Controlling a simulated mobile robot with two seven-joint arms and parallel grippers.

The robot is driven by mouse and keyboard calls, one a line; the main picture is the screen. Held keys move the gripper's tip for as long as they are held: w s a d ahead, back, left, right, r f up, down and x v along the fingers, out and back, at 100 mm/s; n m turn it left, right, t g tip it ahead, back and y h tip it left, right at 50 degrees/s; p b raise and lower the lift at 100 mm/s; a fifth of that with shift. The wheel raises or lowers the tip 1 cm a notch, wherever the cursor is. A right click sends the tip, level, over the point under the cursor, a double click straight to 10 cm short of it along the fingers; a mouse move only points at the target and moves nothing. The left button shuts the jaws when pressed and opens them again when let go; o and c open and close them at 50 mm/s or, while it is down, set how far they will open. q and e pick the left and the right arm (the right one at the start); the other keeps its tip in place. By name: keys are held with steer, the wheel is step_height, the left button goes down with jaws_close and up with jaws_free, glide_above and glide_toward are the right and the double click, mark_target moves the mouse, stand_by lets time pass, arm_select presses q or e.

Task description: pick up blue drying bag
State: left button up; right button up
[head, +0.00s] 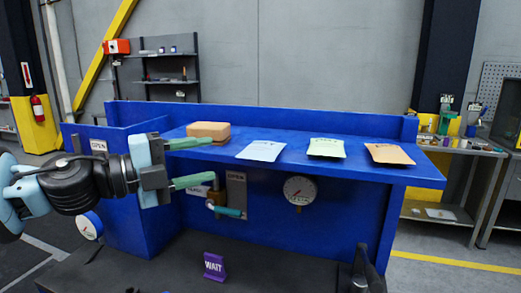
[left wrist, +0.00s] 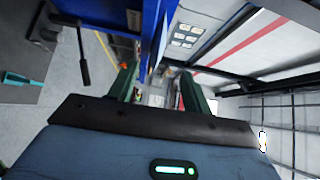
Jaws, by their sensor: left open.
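The blue drying bag (head: 261,151) is a pale blue flat packet lying on the blue shelf (head: 290,129), left of two other bags. My left gripper (head: 211,159) is open and empty. In the head view its green fingers point right, one above the other, in front of the shelf's left part and left of the blue bag, apart from it. Both fingers also show in the left wrist view (left wrist: 157,90), with nothing between them; I cannot make out the bag there. My right gripper is not seen.
A green bag (head: 326,148) and an orange bag (head: 389,154) lie to the right. A brown box (head: 208,131) sits on the shelf behind my upper finger. Below are a lever valve (head: 226,210), a gauge (head: 299,190) and a purple WAIT sign (head: 214,266).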

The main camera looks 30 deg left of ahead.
mark_target(240, 155)
arm_select(q)
steer(key=x, duration=0.3)
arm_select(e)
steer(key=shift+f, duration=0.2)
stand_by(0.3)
arm_select(q)
steer(key=shift+w+d+f+b, duration=0.25)
steer(key=shift+w+d+b, duration=0.1)
steer(key=shift+d, duration=0.1)
steer(key=shift+w+d+f+b, duration=0.1)
steer(key=shift+w+d+b, duration=0.4)
steer(key=shift+w+d, duration=0.15)
steer(key=shift+w+d+b, duration=0.35)
steer(key=shift+w+b, duration=0.1)
steer(key=shift+w, duration=0.15)
steer(key=shift+w+d, duration=0.2)
steer(key=shift+w, duration=0.05)
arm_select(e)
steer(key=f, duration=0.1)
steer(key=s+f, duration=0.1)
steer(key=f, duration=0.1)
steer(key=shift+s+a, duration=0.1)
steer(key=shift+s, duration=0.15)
arm_select(q)
steer(key=shift+r, duration=0.2)
steer(key=shift+c, duration=0.3)
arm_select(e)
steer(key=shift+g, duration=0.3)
